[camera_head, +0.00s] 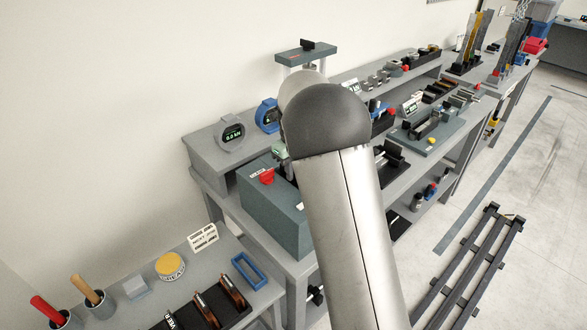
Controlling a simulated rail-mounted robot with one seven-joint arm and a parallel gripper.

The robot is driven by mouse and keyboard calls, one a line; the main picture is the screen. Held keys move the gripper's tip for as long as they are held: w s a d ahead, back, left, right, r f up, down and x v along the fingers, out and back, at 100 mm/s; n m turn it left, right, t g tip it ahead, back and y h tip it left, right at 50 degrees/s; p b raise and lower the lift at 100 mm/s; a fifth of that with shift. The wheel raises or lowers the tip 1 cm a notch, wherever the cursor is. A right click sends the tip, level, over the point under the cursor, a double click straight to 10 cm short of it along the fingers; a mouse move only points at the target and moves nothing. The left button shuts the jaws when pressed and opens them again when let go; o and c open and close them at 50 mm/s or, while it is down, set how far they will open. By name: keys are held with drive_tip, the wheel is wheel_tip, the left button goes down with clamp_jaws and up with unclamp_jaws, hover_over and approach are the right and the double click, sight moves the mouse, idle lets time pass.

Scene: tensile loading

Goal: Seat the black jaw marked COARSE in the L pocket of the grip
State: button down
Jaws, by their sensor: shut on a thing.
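My gripper is hidden behind my own arm, which covers the middle of the head view. The testing machine's dark crosshead (305,53) shows above the arm, and its blue-grey base (272,217) shows to the left of it. The space between them, where the grip would sit, is mostly covered. I cannot make out the L pocket or the black jaw marked COARSE.
A red button (267,176) sits on the machine base. Grey (230,133) and blue (267,115) gauges stand behind. The front table holds a yellow round pad (170,266), a blue frame (249,271) and handled tools. A dark rack (472,265) lies on the right floor.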

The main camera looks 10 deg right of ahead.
drive_tip(key=shift+f, duration=0.25)
drive_tip(key=c, duration=1.4)
unclamp_jaws()
drive_tip(key=shift+o, duration=0.6)
drive_tip(key=shift+s+f, duration=0.15)
wheel_tip(320, 180, up, 18)
drive_tip(key=b, duration=0.1)
drive_tip(key=shift+b, duration=0.35)
drive_tip(key=shift+d, duration=0.1)
